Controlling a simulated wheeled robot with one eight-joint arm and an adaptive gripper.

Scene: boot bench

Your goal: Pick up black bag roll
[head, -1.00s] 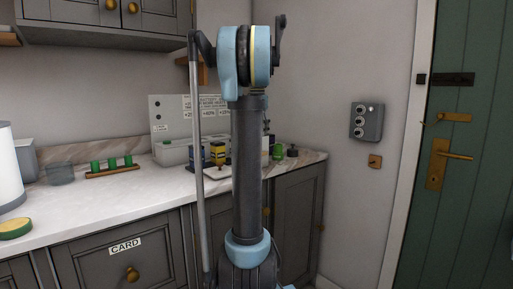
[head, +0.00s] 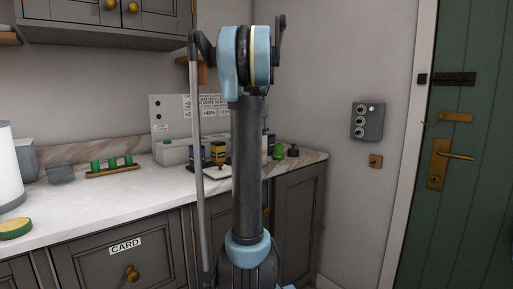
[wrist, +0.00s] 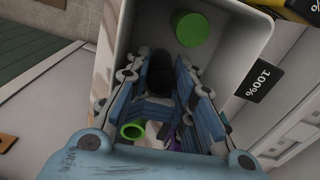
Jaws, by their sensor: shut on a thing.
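In the wrist view my gripper (wrist: 156,76) has its two blue-grey fingers on either side of a dark cylinder, the black bag roll (wrist: 160,70). The gripper is shut on this roll, and the fingers hide part of it. In the head view my own arm hides most of the gripper and the held roll.
A green ring-shaped roll (wrist: 132,131) and something purple (wrist: 178,136) show below the fingers. The white counter (head: 95,203) has clear room at left.

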